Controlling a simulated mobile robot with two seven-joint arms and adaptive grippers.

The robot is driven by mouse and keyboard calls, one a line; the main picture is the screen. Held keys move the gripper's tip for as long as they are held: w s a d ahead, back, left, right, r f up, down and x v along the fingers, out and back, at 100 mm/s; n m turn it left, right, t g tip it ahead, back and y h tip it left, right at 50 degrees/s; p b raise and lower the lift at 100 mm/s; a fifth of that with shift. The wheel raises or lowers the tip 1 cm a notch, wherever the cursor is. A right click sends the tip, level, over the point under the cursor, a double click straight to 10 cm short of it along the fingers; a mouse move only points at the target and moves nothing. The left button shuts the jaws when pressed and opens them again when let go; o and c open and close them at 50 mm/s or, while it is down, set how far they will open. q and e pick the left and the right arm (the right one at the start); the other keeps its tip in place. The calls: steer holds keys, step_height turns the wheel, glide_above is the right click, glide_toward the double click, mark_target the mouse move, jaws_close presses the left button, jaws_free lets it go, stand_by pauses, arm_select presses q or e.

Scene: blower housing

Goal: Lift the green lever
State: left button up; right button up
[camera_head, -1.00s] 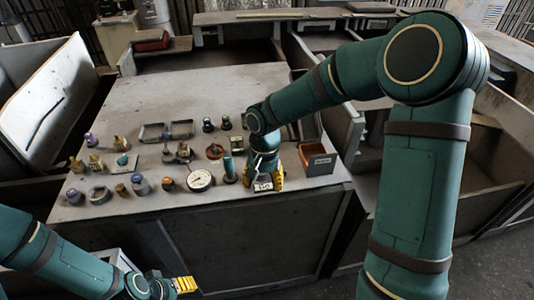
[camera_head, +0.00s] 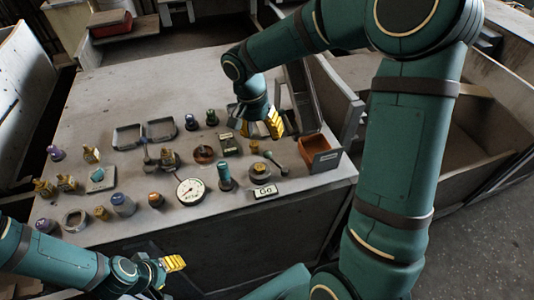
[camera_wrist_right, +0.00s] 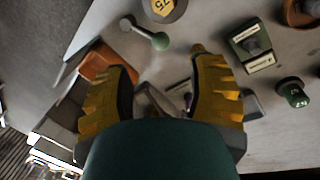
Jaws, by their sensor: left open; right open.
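A small lever (camera_head: 275,163) with dark green ends lies on the grey table top at the right, beside a round knob (camera_head: 259,170). In the right wrist view the green lever (camera_wrist_right: 144,32) shows beyond the fingers, its round green end toward them. My right gripper (camera_head: 262,126) is open, above the table and behind the lever, apart from it. In the wrist view its yellow fingers (camera_wrist_right: 160,92) are spread with no control held between them. My left gripper (camera_head: 172,264) is open and empty, low in front of the table.
A teal upright handle (camera_head: 224,177), a dial gauge (camera_head: 190,191) and a "Go" plate (camera_head: 264,192) stand near the front edge. A red-brown bin (camera_head: 319,153) is at the right edge. Several knobs and fittings fill the left. The table's back left is clear.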

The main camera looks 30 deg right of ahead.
mark_target(267, 152)
steer(key=f, duration=0.6)
steer(key=s+d+f+b, duration=0.1)
steer(key=f, duration=0.1)
steer(key=shift+d+f, duration=0.1)
steer(key=shift+f, duration=0.3)
steer(key=shift+o, duration=0.2)
steer(key=shift+s, duration=0.1)
jaws_close()
